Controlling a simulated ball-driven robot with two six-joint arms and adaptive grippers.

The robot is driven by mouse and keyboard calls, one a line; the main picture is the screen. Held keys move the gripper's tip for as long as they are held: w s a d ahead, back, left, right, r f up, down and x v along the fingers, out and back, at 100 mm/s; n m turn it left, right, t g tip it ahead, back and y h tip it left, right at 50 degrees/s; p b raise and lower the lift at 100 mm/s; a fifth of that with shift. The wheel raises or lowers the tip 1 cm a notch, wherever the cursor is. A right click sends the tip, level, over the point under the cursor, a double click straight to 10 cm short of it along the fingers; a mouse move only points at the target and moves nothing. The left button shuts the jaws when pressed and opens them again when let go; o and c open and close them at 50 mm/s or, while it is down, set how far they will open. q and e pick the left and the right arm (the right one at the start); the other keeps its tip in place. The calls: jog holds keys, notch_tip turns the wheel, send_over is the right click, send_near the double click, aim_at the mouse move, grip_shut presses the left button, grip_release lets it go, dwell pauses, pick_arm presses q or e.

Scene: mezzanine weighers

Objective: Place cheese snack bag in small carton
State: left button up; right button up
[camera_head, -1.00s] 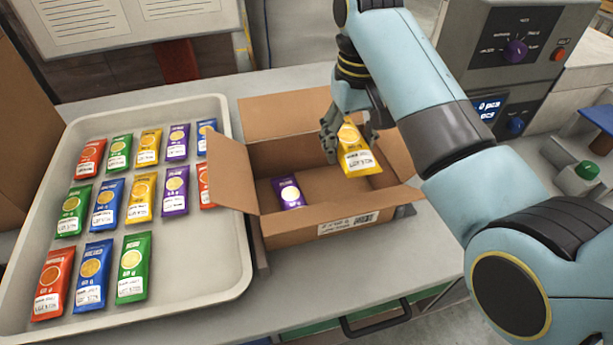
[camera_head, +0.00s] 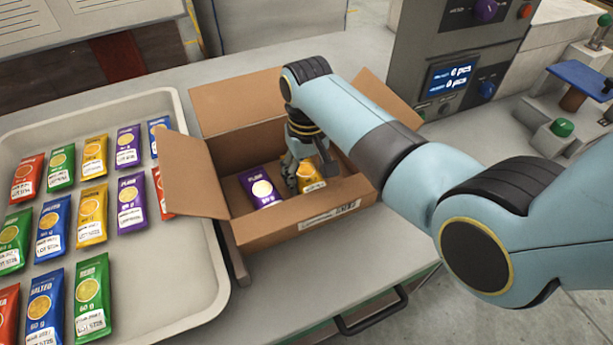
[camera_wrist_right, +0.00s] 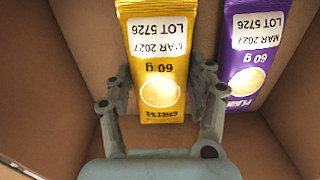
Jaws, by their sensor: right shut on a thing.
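The small carton (camera_head: 262,234) stands open on the bench with its flaps folded out. My right gripper (camera_head: 301,172) reaches down inside it, shut on the yellow cheese snack bag (camera_head: 312,182). In the right wrist view the cheese bag (camera_wrist_right: 158,62) lies between the two fingers of my right gripper (camera_wrist_right: 160,95), its CHEESE print toward the palm. A purple PLAIN bag (camera_head: 261,187) lies in the carton to the left of the cheese bag; it also shows in the right wrist view (camera_wrist_right: 248,50). I cannot tell whether the cheese bag touches the carton floor. My left gripper is not in view.
A pale tray (camera_head: 195,290) with several red, green, blue, yellow and purple bags is left of the carton. A weigher with a lit display (camera_head: 450,77) stands behind right. A green button (camera_head: 562,127) is at the right. Bare bench lies in front.

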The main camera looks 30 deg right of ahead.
aim_at(307, 172)
jog(key=shift+f, duration=0.55)
jog(key=shift+f, duration=0.1)
jog(key=o, duration=1.2)
jog(key=shift+c, duration=0.2)
notch_tip(307, 172, up, 12)
jog(key=shift+p, duration=0.3)
